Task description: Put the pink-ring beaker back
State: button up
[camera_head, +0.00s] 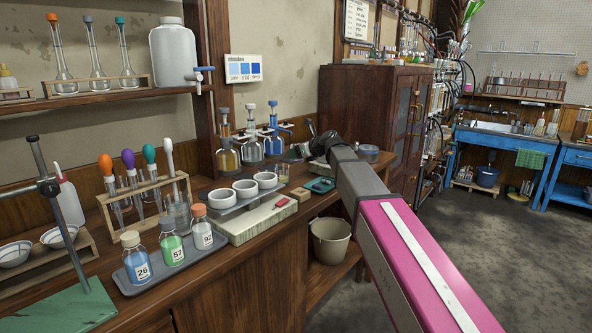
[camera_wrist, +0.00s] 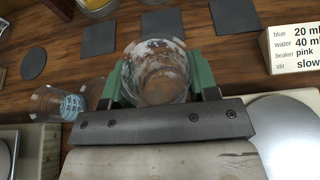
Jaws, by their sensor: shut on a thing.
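In the wrist view my gripper (camera_wrist: 158,82) has its two green fingers on either side of a clear glass beaker (camera_wrist: 160,62). It is shut on this beaker. Pale and pinkish marks show on the glass, but I cannot make out a clear pink ring. The beaker is over the wooden counter (camera_wrist: 195,32); I cannot tell whether it touches the wood. Dark square pads (camera_wrist: 162,23) lie beyond it. In the head view my gripper (camera_head: 322,144) is at the far end of the bench, and the held beaker is hidden there.
Another glass beaker with blue markings (camera_wrist: 68,104) is close left of my gripper. A recipe card (camera_wrist: 294,47) stands at the right, near a round grey plate (camera_wrist: 284,125). In the head view, white bowls (camera_head: 245,189) and dispenser bottles (camera_head: 250,148) crowd the bench; a dark cabinet (camera_head: 365,110) stands behind.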

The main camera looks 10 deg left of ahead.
jog(key=shift+f, duration=2.95)
jog(key=shift+f, duration=0.1)
jog(key=o, duration=1)
jog(key=shift+c, duration=0.2)
jog(key=v, duration=1.2)
jog(key=shift+d, duration=0.1)
